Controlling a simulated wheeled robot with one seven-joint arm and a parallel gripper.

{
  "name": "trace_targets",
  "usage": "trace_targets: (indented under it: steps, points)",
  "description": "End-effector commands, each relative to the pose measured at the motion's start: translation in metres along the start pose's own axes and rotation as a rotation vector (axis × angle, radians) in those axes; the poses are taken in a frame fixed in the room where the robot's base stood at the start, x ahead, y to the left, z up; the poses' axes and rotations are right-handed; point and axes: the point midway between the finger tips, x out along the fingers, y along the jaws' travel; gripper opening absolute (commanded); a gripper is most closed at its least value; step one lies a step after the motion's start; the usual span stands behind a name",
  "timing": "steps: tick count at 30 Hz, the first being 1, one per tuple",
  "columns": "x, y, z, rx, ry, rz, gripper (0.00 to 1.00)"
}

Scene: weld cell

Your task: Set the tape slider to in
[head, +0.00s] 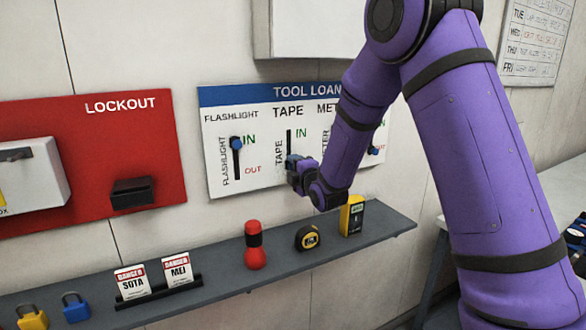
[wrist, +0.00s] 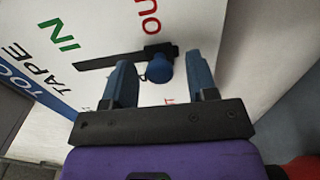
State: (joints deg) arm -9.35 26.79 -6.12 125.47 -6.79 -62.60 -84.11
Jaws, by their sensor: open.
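The tape slider is on the white tool loan board (head: 240,190), under the heading TAPE. Its dark vertical slot (head: 289,141) shows above my gripper in the head view, beside a green IN; its lower part is hidden there. In the wrist view the blue tape knob (wrist: 159,68) sits at the slot's right end, by the red OUT lettering and away from the green IN. My gripper (head: 294,168) is at the board, and its open fingers (wrist: 161,76) stand on either side of the knob. I cannot tell whether either finger touches it.
The flashlight slider's blue knob (head: 236,143) is to the left, by its IN. The meter knob (head: 374,151) is to the right, partly by my arm. A grey shelf (head: 215,283) below holds a red flashlight (head: 254,245), tape measure (head: 307,238) and yellow meter (head: 352,215).

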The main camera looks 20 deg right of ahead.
Motion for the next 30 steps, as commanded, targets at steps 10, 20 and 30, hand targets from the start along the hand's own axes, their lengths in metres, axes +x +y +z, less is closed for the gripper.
trace_targets:
  steps: [10,20,30]
  points:
    - [0.010,0.000,0.000,0.001,0.000,0.000,0.53]
    - [0.010,0.000,0.000,0.000,0.000,0.000,0.00]
    - [0.011,0.030,0.000,-0.001,0.001,0.004,0.00]
